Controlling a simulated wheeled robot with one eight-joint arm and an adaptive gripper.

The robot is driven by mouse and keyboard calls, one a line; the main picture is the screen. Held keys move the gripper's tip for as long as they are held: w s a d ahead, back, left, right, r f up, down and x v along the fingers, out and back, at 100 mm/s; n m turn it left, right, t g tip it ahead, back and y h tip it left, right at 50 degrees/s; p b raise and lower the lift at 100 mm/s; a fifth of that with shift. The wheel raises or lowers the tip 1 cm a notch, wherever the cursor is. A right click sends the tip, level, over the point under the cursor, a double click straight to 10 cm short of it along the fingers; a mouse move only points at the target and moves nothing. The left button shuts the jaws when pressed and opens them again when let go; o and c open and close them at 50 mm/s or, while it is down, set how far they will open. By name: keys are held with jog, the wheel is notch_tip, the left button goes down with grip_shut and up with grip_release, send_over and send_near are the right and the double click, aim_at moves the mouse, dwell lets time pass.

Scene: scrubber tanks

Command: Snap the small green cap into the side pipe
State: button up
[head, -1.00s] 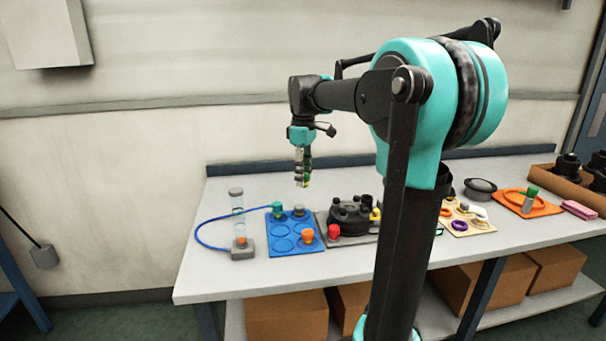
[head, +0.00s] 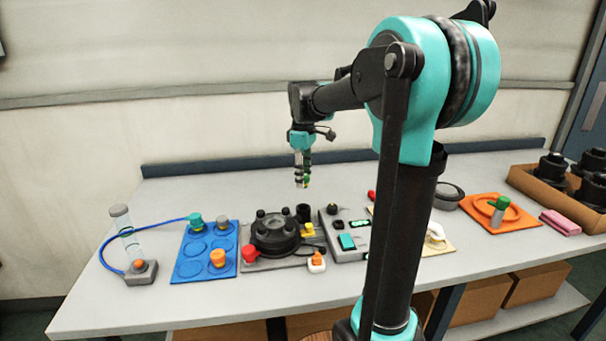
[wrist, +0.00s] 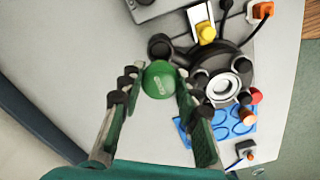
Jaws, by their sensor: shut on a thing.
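My gripper (head: 302,184) is shut on the small green cap (wrist: 159,79), which shows round between the fingertips in the wrist view. In the head view only a bit of green shows at the fingertips. The gripper points down and hangs above the bench, behind the black tank (head: 272,232). A short black upright pipe (head: 303,212) stands at the tank's back right and looks like the side pipe. In the wrist view this pipe (wrist: 160,46) lies just beyond the cap, apart from it. Its inside is hard to make out.
A yellow part (head: 308,230) and a red knob (head: 250,253) sit close to the tank. A blue tray (head: 190,268) stands left, a grey panel box (head: 345,242) right. Further right is an orange board (head: 480,208). The bench behind the tank is clear.

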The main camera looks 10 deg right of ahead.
jog(key=shift+f, duration=2.9)
jog(key=shift+f, duration=1.3)
jog(key=shift+s+f, duration=0.15)
jog(key=shift+f, duration=0.05)
dwell(1.1)
jog(key=o, duration=1.9)
jog(key=shift+r, duration=0.15)
jog(key=shift+r, duration=3.4)
